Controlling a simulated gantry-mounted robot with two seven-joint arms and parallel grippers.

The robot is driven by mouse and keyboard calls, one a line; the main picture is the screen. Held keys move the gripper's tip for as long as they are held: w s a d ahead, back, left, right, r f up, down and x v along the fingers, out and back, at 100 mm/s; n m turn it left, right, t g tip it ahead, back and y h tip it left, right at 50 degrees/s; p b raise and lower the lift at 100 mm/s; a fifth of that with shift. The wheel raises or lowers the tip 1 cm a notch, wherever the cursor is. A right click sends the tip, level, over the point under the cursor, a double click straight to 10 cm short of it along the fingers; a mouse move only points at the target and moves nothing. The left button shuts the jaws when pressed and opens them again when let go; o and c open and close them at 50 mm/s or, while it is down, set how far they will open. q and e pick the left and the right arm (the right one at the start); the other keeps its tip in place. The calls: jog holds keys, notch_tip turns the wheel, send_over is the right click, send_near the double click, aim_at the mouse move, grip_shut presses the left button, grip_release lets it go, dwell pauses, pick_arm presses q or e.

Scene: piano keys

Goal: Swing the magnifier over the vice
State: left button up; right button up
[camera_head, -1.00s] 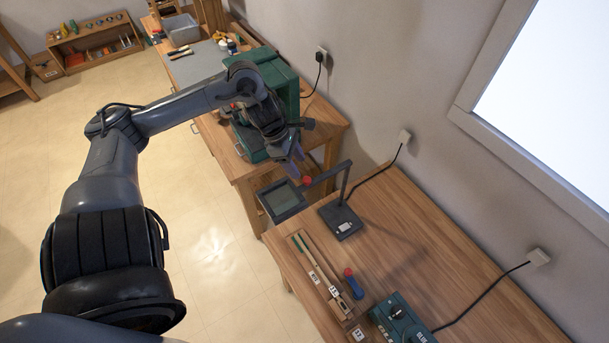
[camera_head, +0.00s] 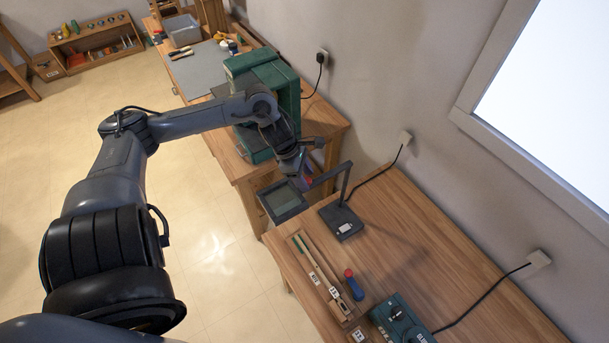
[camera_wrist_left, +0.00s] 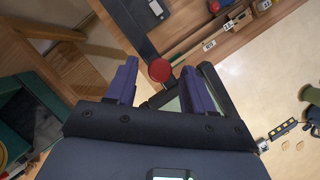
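The magnifier has a square framed lens (camera_head: 283,200), a dark angled arm and a flat base (camera_head: 341,221) on the near wooden bench. Its red knob (camera_wrist_left: 160,70) is on the arm close to the lens frame. My left gripper (camera_head: 305,178) is at the knob, partly hiding it in the head view. In the left wrist view my left gripper (camera_wrist_left: 159,66) has its two purple fingers apart, with the knob between them and gaps on both sides. I cannot make out a vice for certain. My right gripper is out of view.
A green machine (camera_head: 262,88) stands on the far bench, beneath my left forearm. On the near bench are a wooden tray (camera_head: 314,265), a red-and-blue object (camera_head: 354,285) and a green box (camera_head: 402,322) with a cable. The bench's right part is clear.

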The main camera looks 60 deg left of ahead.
pick_arm(q)
grip_shut()
jog(key=shift+d, duration=0.1)
